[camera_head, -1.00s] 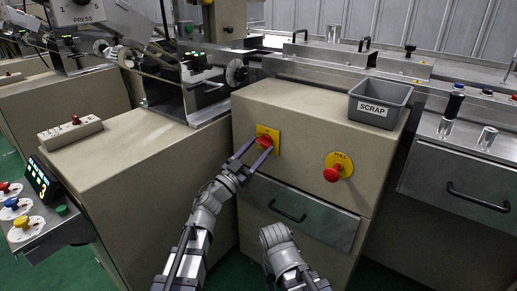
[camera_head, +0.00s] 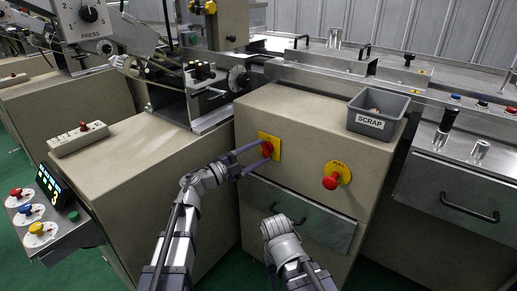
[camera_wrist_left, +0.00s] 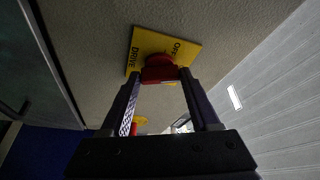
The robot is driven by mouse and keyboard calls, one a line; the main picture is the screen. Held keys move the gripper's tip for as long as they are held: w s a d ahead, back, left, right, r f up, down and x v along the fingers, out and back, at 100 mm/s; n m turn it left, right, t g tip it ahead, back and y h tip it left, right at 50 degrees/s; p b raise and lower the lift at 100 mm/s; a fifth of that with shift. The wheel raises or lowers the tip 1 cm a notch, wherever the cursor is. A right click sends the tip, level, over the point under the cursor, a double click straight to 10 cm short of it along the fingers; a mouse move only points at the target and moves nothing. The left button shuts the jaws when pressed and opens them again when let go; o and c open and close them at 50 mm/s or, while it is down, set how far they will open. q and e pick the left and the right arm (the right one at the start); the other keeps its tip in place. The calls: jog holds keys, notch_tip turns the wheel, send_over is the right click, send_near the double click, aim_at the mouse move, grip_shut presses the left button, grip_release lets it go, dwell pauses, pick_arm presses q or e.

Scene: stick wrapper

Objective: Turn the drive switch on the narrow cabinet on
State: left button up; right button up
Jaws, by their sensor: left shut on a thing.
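The drive switch is a red knob (camera_head: 267,149) on a yellow plate (camera_head: 276,141) on the front of the narrow cabinet (camera_head: 300,120). In the left wrist view the red knob (camera_wrist_left: 159,66) sits between my fingertips, and the plate (camera_wrist_left: 148,42) reads DRIVE and OFF. My left gripper (camera_head: 258,154) is shut on the knob, its fingers on either side of it. The left wrist view shows the same gripper (camera_wrist_left: 158,80). My right arm's end (camera_head: 280,238) is low in front of the cabinet; its fingers are not clearly visible.
A red pull knob (camera_head: 331,182) on a yellow plate is right of the switch. A drawer (camera_head: 310,222) with a dark handle is below. A grey SCRAP bin (camera_head: 378,113) stands on the cabinet top. A lower beige cabinet (camera_head: 130,165) adjoins at left.

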pick_arm(q)
jog(key=m+p, duration=0.1)
jog(key=m+y+p, duration=0.1)
jog(key=m, duration=0.1)
jog(key=m+g+p, duration=0.1)
jog(key=shift+r+m, duration=0.25)
jog(key=shift+m, duration=0.05)
dwell(0.5)
jog(key=o, duration=1.4)
jog(key=shift+g, duration=0.3)
jog(key=shift+c, duration=0.2)
jog(key=v, duration=0.8)
jog(key=shift+d, duration=0.1)
